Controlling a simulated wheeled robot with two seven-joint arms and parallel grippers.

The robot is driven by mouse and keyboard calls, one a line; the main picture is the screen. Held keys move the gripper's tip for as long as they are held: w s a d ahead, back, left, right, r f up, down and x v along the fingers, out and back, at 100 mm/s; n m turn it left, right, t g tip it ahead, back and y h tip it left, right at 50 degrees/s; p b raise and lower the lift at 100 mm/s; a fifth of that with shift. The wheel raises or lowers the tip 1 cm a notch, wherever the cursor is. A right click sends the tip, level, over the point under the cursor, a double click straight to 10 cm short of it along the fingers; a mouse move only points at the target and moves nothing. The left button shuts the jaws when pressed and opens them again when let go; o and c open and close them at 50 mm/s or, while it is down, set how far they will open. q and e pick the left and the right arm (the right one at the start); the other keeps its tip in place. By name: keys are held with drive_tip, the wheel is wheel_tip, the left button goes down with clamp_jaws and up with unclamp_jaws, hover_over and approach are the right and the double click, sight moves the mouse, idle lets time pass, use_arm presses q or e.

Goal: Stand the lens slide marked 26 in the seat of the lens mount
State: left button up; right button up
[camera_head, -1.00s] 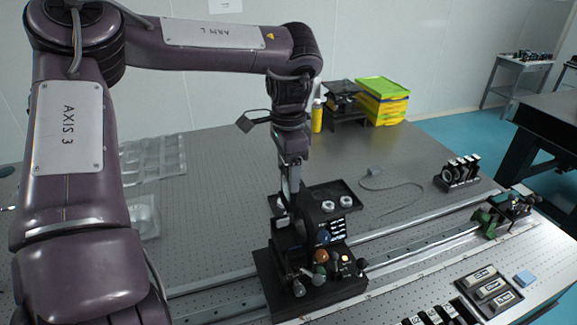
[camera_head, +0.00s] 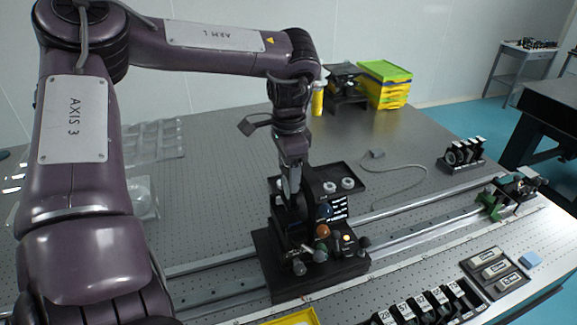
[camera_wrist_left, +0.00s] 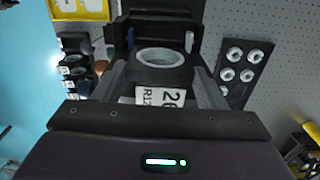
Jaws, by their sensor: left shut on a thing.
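My left gripper (camera_head: 290,185) points down at the black lens mount (camera_head: 335,268), behind its coloured knobs. A pale round ring (camera_wrist_left: 161,57) shows in the dark part between the fingers. The slide is hidden in the head view by the gripper and mount, so I cannot tell whether its lower edge is in the seat. My right gripper is not in view.
The mount stands across long metal rails (camera_head: 400,215). Behind it is a black tray (camera_head: 362,180) with white rings. Labelled slides (camera_head: 430,303) stand in a row at the front right. A yellow tray (camera_head: 290,318) lies at the front edge. A loose cable (camera_head: 400,192) lies behind the rails.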

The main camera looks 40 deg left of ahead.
sight(288, 190)
use_arm(q)
drive_tip(key=shift+f+b, duration=0.4)
drive_tip(key=shift+f, duration=0.5)
wheel_tip(288, 190, down, 4)
drive_tip(key=b, duration=0.3)
drive_tip(key=shift+r+b, duration=0.1)
drive_tip(key=shift+b, duration=0.2)
drive_tip(key=shift+f, duration=0.2)
drive_tip(key=shift+f+b, duration=0.1)
drive_tip(key=shift+b, duration=0.25)
drive_tip(key=o, duration=1.5)
